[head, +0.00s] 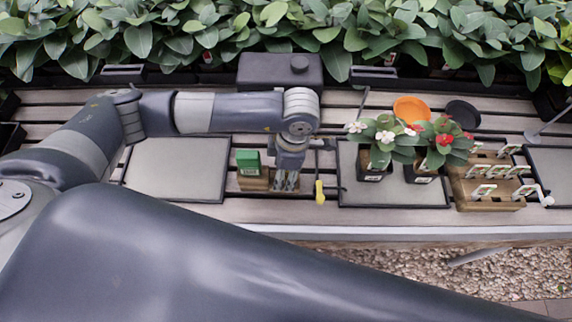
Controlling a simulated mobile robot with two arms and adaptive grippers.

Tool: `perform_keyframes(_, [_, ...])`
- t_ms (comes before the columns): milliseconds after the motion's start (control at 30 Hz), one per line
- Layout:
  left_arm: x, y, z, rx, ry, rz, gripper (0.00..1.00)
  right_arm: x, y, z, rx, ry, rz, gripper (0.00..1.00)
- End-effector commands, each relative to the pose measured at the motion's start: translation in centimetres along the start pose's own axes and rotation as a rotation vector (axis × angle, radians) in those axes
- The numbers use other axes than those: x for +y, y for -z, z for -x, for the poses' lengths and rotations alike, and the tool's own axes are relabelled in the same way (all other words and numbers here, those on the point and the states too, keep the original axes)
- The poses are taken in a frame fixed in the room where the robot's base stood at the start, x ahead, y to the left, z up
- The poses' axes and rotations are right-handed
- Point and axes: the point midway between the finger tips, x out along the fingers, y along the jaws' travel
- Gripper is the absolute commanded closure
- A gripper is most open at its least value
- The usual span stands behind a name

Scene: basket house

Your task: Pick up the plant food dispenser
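A small green box-shaped item (248,160) stands in the left part of a low wooden holder (254,184) on the slatted table. It may be the plant food dispenser, but no label on it can be read. My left gripper (286,182) points down at the right part of the holder, just right of the green item. Its fingers hide that end of the holder. I cannot tell whether they are open or shut, or whether anything is between them. My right gripper is not in view.
A yellow-handled tool (320,192) lies just right of my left gripper. A grey tray (178,168) is at left. Potted flowers (384,140) and a wooden rack of labels (488,190) stand at right. A dark box (280,70) and dense plants are behind.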

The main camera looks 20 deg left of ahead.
Motion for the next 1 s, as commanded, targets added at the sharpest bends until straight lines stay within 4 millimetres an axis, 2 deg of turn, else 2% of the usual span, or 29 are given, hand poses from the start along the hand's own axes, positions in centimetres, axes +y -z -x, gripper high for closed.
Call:
perform_keyframes(267, [0.0, 0.0, -0.5, 0.000, -0.001, -0.001, 0.50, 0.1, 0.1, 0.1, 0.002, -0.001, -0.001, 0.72])
perform_keyframes(500, [0.0, 0.0, -0.5, 0.000, -0.001, 0.000, 1.00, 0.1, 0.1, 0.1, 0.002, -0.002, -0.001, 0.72])
perform_keyframes(833, [0.1, 0.0, -0.3, -0.001, -0.001, 0.000, 1.00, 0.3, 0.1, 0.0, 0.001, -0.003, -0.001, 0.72])
perform_keyframes(1000, [0.1, 0.1, 0.5, -0.003, -0.002, 0.000, 1.00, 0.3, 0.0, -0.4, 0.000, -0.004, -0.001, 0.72])
